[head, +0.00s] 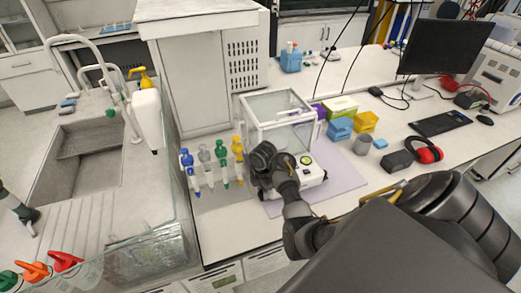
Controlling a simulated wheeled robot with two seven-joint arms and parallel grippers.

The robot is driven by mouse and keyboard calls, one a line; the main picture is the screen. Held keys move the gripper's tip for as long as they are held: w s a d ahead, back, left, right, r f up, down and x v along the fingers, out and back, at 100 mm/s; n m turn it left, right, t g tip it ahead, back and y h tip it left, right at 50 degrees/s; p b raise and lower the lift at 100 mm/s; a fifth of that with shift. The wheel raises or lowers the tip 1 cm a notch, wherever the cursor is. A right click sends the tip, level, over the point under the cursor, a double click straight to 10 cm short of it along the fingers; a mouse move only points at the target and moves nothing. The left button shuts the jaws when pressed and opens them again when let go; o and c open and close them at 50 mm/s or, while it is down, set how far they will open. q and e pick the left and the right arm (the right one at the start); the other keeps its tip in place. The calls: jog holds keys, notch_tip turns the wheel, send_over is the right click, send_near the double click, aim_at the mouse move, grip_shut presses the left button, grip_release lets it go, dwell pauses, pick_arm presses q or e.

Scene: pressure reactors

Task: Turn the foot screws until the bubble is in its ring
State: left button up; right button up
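The balance (313,178) has a white base and a clear glass draft shield (272,106). It stands on a pale purple mat (343,178) on the bench. A small round yellow-green level window (306,160) shows on its base; the bubble inside is too small to place. My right gripper (264,170) is at the front left of the balance base, pointing down and hiding that corner. Its fingertips and any foot screw there are hidden. A dark part at the left edge, beside the sink, looks like my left gripper (27,213); its fingers are unclear.
Colourful pipettes (221,164) stand on a rack just left of my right gripper. A white cabinet (195,80) rises behind them. Blue and yellow boxes (340,128), a grey cup (362,145) and red ear muffs (426,152) are to the right. My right arm covers the front right.

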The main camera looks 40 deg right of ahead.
jog(key=c, duration=0.7)
jog(key=m, duration=0.3)
jog(key=o, duration=0.7)
